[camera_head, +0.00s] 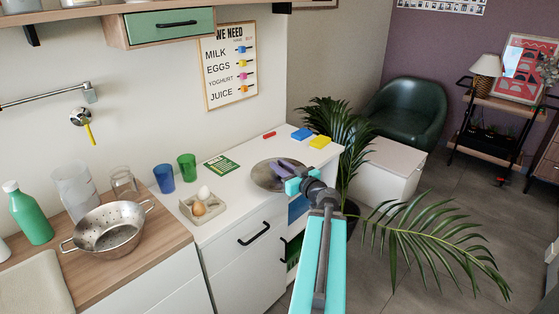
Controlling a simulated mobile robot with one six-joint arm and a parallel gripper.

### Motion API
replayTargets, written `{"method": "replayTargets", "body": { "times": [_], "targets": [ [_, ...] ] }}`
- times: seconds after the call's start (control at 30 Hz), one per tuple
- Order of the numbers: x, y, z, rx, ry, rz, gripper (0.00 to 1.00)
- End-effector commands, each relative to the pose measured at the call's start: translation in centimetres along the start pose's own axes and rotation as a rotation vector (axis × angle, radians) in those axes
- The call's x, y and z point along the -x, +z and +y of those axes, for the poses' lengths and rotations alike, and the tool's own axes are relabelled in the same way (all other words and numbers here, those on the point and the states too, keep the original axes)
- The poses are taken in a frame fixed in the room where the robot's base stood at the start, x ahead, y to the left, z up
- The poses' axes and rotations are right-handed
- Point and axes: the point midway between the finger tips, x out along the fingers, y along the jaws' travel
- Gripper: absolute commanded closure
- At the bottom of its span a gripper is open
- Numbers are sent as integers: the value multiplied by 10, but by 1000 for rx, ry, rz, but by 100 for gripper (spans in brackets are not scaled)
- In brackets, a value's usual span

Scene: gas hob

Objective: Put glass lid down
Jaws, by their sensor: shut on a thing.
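A round, grey, see-through disc with a darker rim, which looks like the glass lid (268,178), is over the right part of the white counter (235,192). My gripper (282,167) reaches in from the lower right and is shut on the lid near its middle. The jaws and my wrist cover the lid's right part and its knob. The lid looks about level, low over the counter top. I cannot tell whether its underside touches the counter.
An egg tray (207,208), a green booklet (222,165), a blue cup (164,179) and a green cup (187,167) stand left of the lid. Blue (302,133) and yellow (320,142) blocks lie behind it. A metal colander (108,228) is farther left. Palm fronds (430,240) spread at right.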

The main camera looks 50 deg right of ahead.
Motion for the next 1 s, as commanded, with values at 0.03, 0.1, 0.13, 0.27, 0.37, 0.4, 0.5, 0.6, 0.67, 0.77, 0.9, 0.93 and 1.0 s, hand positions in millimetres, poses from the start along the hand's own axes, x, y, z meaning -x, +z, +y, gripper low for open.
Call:
{"method": "replayTargets", "body": {
  "times": [0.03, 0.1, 0.13, 0.27, 0.37, 0.4, 0.5, 0.6, 0.67, 0.77, 0.9, 0.93, 1.0],
  "targets": [
    [5, -5, -3, -2, 0, -1, 100],
    [9, -6, -5, -3, 1, 1, 100],
    [8, -6, -4, -2, 0, 0, 100],
    [8, -6, -4, -2, -3, -1, 100],
    [8, -6, -5, -3, -6, -2, 100],
    [8, -6, -5, -2, -7, -2, 100],
    [9, -6, -5, -4, -8, -2, 100],
    [10, -6, -6, -3, -9, -2, 100],
    [11, -6, -6, -3, -9, -3, 100],
    [12, -6, -7, -4, -10, -2, 100],
    [14, -6, -8, -4, -10, -2, 100],
    [14, -6, -8, -3, -10, -2, 100],
    [15, -6, -9, -4, -10, -3, 100]
  ]
}}
